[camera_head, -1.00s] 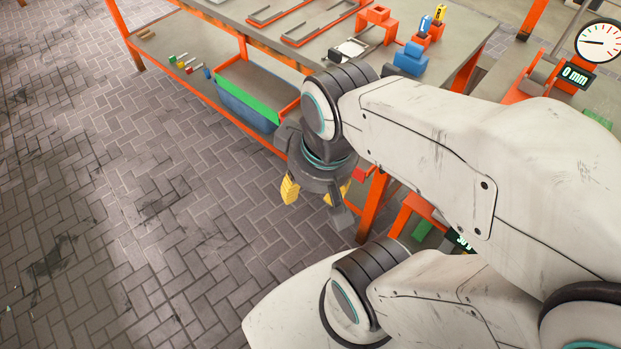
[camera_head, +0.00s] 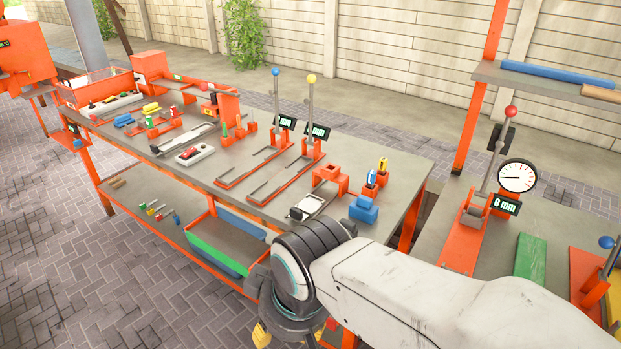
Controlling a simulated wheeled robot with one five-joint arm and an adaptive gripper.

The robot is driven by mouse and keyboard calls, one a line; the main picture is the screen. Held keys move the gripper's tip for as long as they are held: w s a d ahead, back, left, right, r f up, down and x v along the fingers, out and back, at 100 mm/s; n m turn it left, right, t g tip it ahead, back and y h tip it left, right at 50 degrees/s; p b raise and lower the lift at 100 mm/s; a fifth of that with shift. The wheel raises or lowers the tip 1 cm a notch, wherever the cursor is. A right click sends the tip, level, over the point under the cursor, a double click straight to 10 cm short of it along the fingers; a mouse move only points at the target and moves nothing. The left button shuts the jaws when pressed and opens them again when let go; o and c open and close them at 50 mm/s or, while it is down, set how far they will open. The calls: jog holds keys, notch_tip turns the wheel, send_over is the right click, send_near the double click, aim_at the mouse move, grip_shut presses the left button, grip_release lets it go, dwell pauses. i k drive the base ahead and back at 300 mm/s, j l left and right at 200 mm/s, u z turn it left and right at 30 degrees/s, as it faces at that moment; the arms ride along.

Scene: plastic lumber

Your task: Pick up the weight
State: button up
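I cannot tell for certain which object is the weight. A blue stepped block (camera_head: 363,210) sits on the workbench (camera_head: 405,180) near its right end, beyond my arm. My gripper (camera_head: 283,338) hangs at the bottom edge, in front of the bench, and its lower part is cut off. One yellow finger pad shows at its left side. In the earlier view its fingers are spread, with nothing seen between them. It is apart from the blue block.
Two levers with blue (camera_head: 276,72) and yellow (camera_head: 311,78) knobs stand on the bench. A green-fronted bin (camera_head: 213,252) sits on the lower shelf. A second bench at right holds a dial gauge (camera_head: 516,176) and a green block (camera_head: 530,257). The paved floor at left is clear.

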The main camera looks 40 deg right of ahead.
aim_at(362, 208)
jog(key=l+z, duration=0.15)
jog(key=z, duration=1.2)
jog(key=j+z, duration=0.15)
jog(key=z, duration=1.35)
jog(key=u, duration=1.45)
jog(key=i+j+u, duration=0.2)
jog(key=u, duration=0.25)
jog(key=i+j+u, duration=0.2)
jog(key=u, duration=0.2)
jog(key=i+j+u, duration=0.1)
jog(key=i+u, duration=0.15)
jog(key=u, duration=0.2)
jog(key=i+u, duration=0.2)
jog(key=u, duration=0.25)
